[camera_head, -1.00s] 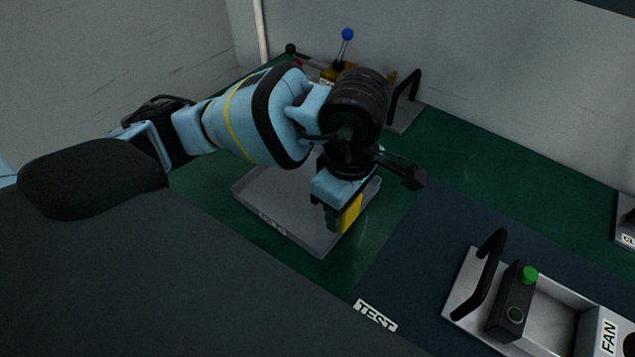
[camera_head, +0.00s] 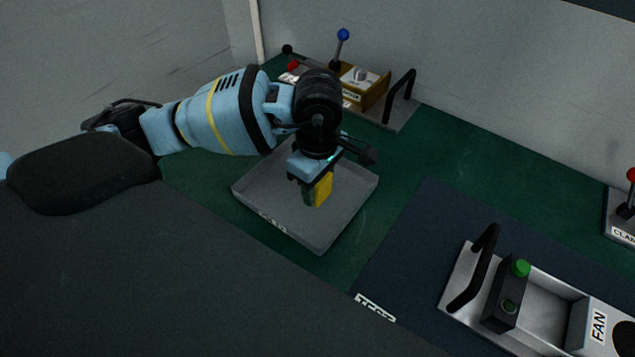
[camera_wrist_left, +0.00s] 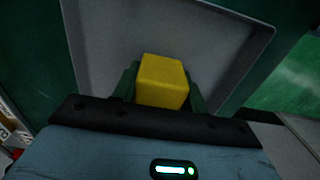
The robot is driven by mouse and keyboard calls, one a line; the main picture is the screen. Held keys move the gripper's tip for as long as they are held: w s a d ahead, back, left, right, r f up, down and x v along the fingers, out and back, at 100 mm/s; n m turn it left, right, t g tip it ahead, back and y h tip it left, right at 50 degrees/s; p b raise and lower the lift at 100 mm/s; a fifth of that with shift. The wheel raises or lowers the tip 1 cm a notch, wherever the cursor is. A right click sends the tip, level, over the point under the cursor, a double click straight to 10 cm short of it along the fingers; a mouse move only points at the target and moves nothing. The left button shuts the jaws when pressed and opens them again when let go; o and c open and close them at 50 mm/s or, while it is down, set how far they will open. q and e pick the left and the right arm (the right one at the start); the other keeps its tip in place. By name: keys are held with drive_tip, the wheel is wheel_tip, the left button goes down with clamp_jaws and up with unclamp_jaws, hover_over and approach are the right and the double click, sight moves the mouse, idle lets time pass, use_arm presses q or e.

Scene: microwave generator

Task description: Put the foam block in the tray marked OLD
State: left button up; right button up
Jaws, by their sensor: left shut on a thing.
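The yellow foam block (camera_head: 323,189) is held in my left gripper (camera_head: 312,193), which is shut on it. The block is over the middle of the grey tray (camera_head: 345,222); I cannot tell how far above the tray floor it is. The tray's front label is partly readable at best. In the left wrist view the yellow block (camera_wrist_left: 162,80) sits between the two green fingers, with the grey tray (camera_wrist_left: 220,45) beyond it. My right gripper is not in view.
Behind the tray, a fixture (camera_head: 365,88) has a blue-knobbed lever and a black handle. At right, a FAN unit (camera_head: 550,310) with a green button stands on a dark mat (camera_head: 420,240) labelled TEST. A CLAMP lever (camera_head: 628,200) is at the far right.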

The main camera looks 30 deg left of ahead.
use_arm(q)
drive_tip(key=shift+f, duration=0.1)
drive_tip(key=shift+f, duration=0.1)
drive_tip(key=o, duration=0.9)
wheel_tip(320, 180, up, 12)
drive_tip(key=shift+r, duration=0.15)
idle(0.3)
